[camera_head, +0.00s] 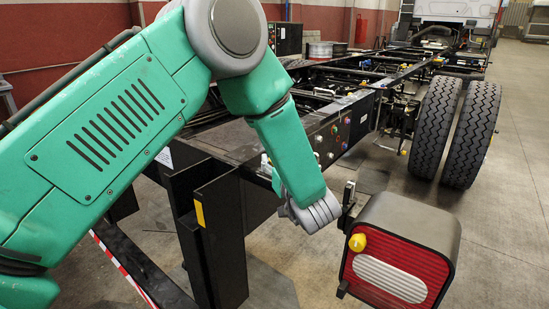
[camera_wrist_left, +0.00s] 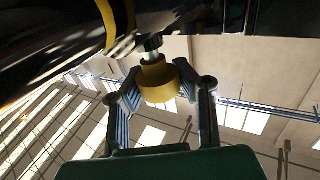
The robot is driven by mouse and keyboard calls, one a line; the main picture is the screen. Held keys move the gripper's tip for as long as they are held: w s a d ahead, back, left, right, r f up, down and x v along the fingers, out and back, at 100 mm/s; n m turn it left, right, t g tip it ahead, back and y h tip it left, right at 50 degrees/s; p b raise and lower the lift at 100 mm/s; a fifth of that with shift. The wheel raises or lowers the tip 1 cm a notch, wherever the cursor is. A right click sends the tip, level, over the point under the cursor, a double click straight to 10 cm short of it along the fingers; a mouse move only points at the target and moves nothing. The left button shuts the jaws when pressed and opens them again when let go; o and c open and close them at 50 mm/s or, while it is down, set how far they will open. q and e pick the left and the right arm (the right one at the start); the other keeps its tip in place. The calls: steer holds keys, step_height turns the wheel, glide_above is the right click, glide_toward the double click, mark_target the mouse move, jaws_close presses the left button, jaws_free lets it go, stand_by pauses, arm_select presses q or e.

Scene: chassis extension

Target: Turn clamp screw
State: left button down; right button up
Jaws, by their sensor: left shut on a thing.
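In the left wrist view, my left gripper (camera_wrist_left: 160,90) is shut on a yellow knob (camera_wrist_left: 158,75), with one finger on each side of it. The knob sits on the end of a short metallic clamp screw (camera_wrist_left: 152,47) that goes up into a dark part overhead. The view looks upward from below. In the head view, my teal left arm (camera_head: 290,150) reaches across to the end of the black chassis frame (camera_head: 235,140). Its fingers and the gripped knob do not show there. My right gripper is not in either view.
A black upright support (camera_head: 220,240) stands below the frame end. Floor is clear at the right.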

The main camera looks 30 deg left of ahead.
arm_select(q)
steer(key=shift+s+d+f+n+g+y, duration=0.2)
steer(key=shift+n+g+y, duration=0.25)
steer(key=shift+g, duration=0.45)
steer(key=shift+w, duration=0.1)
steer(key=c, duration=1.1)
jaws_free()
steer(key=shift+d, duration=0.1)
steer(key=shift+c, duration=0.2)
steer(key=shift+d+r, duration=0.1)
steer(key=shift+r, duration=0.1)
step_height(320, 180, up, 9)
steer(key=shift+f, duration=0.15)
steer(key=shift+d+r, duration=0.2)
steer(key=shift+r, duration=0.4)
steer(key=shift+a, duration=0.15)
